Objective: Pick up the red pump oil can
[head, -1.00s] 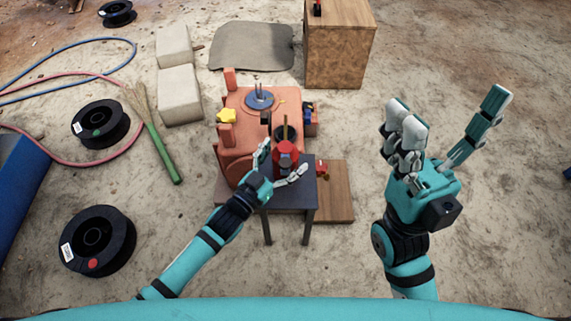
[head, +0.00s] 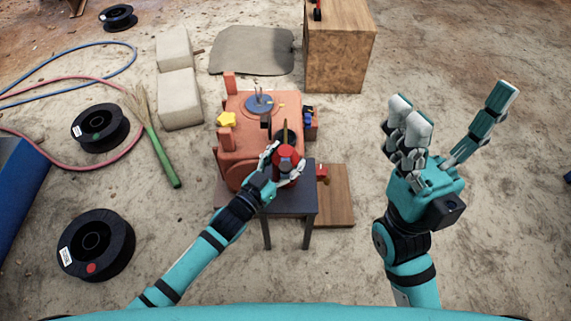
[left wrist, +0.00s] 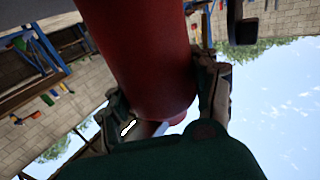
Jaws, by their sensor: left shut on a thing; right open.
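The red pump oil can (head: 288,153) stands at the small dark table (head: 292,201), in front of the orange jaw crusher (head: 235,135). My left gripper (head: 283,172) is shut on the can, with fingers on both of its sides. In the left wrist view the red can (left wrist: 145,60) fills the upper middle, between the fingers (left wrist: 165,100). I cannot tell whether the can's base touches the tabletop. My right gripper (head: 450,135) is open and empty, raised at the right, well away from the can.
A wooden board (head: 336,195) lies right of the table with a small red item (head: 322,171) on it. A wooden box (head: 339,50) stands at the back. Black spools (head: 97,243), pale blocks (head: 179,95) and a green-handled broom (head: 158,150) lie at the left.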

